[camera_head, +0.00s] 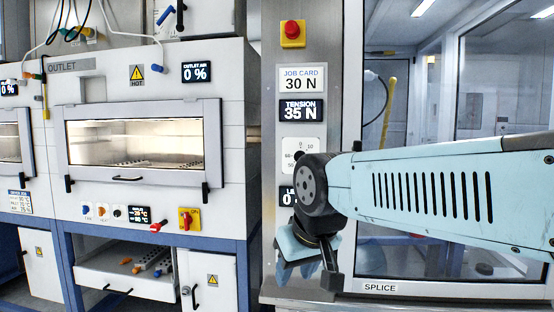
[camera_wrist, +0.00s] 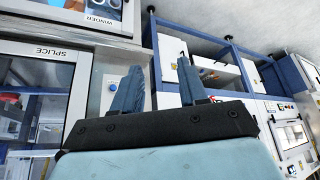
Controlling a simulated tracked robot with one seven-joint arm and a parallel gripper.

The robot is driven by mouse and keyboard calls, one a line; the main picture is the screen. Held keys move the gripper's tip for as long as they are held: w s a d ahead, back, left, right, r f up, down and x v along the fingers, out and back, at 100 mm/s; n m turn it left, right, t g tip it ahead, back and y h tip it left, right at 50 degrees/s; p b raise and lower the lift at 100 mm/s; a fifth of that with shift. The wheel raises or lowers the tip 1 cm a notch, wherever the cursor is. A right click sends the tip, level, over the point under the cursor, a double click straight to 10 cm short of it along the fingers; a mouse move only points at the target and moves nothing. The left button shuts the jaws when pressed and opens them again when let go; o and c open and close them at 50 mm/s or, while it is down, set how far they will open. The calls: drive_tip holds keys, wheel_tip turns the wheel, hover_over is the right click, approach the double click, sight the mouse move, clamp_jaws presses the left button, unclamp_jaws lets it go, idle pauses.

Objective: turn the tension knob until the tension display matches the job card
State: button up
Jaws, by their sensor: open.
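The job card (camera_head: 303,79) reads 30 N on the steel column in the head view. The tension display (camera_head: 301,110) below it reads 35 N. The white dial plate (camera_head: 310,141) of the tension knob is under the display. Its lower part is covered by my arm, and I cannot make out the knob clearly. My gripper (camera_head: 303,266) hangs low in front of the column, below the dial and apart from it. In the wrist view my gripper (camera_wrist: 161,63) has its fingers spread, with nothing between them.
A red button on a yellow box (camera_head: 292,33) sits above the job card. Left is an oven with a lit window (camera_head: 140,140) and an open drawer (camera_head: 130,275) below. A glazed door marked SPLICE (camera_head: 380,288) is behind my arm. Another partly hidden display (camera_head: 287,195) sits below the dial.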

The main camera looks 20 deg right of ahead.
drive_tip(key=shift+a, duration=0.25)
drive_tip(key=shift+o, duration=1.2)
drive_tip(key=shift+w+r, duration=0.1)
drive_tip(key=shift+o, duration=1.2)
drive_tip(key=w+a+r+m+t+y, duration=0.1)
drive_tip(key=w+a+r+t, duration=0.1)
drive_tip(key=w, duration=0.4)
drive_tip(key=shift+w+a+r+t, duration=0.15)
drive_tip(key=shift+w+r+t, duration=0.15)
drive_tip(key=shift+t, duration=0.1)
drive_tip(key=m+t+h, duration=0.7)
drive_tip(key=m+h, duration=0.4)
drive_tip(key=m, duration=0.2)
approach(300, 157)
drive_tip(key=x, duration=0.8)
drive_tip(key=shift+w+d, duration=0.3)
drive_tip(key=shift+c, duration=0.3)
